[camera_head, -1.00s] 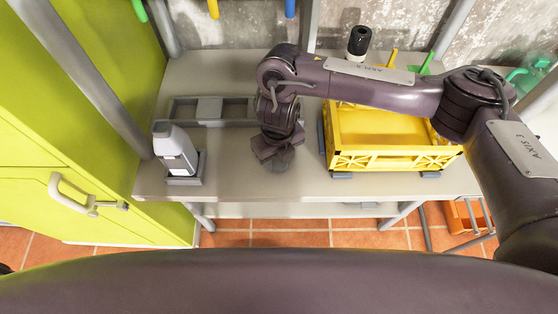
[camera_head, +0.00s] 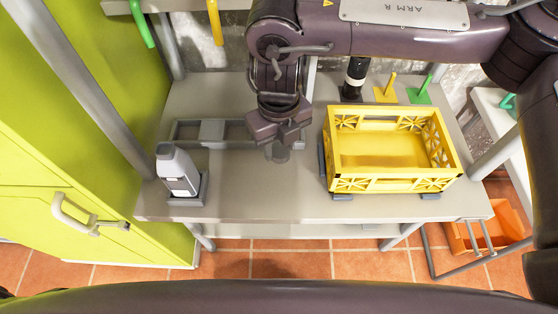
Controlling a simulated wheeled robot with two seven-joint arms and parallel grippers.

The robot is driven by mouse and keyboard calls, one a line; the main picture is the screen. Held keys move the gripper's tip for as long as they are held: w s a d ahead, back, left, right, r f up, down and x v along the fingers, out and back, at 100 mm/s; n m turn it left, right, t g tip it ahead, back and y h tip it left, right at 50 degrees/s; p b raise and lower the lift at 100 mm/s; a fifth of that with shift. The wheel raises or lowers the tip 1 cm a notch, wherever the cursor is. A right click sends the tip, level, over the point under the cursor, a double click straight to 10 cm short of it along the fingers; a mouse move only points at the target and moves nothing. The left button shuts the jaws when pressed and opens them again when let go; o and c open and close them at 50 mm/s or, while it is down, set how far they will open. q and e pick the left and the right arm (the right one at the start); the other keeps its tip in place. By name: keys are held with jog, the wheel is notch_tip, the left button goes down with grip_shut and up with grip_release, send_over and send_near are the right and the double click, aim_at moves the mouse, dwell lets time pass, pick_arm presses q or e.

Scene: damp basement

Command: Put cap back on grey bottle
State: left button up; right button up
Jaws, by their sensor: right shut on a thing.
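The grey bottle (camera_head: 177,170) stands upright in a small grey holder (camera_head: 190,200) at the left front of the table. Its top shows no cap. My right gripper (camera_head: 279,145) hangs over the middle of the table, to the right of the bottle. It is shut on a small grey round piece, which looks like the cap (camera_head: 280,154); the fingers hide part of it. The cap is apart from the bottle. My left gripper is not in view.
A yellow crate (camera_head: 395,184) stands on the right of the table (camera_head: 260,205). A grey divided tray (camera_head: 185,132) lies behind the bottle. A black bottle (camera_head: 354,78) and yellow and green pegs stand at the back. A green cabinet (camera_head: 60,180) borders the left.

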aim_at(280, 148)
notch_tip(280, 148, up, 5)
dwell(0.6)
jog(key=w+d+f+n, duration=0.1)
jog(key=w+d+n, duration=0.1)
jog(key=d+n, duration=0.7)
jog(key=w+d+f+n, duration=0.1)
jog(key=d+n, duration=0.9)
jog(key=n, duration=1.1)
jog(key=shift+w+d+f, duration=0.2)
jog(key=shift+w+f, duration=0.2)
jog(key=shift+w, duration=0.35)
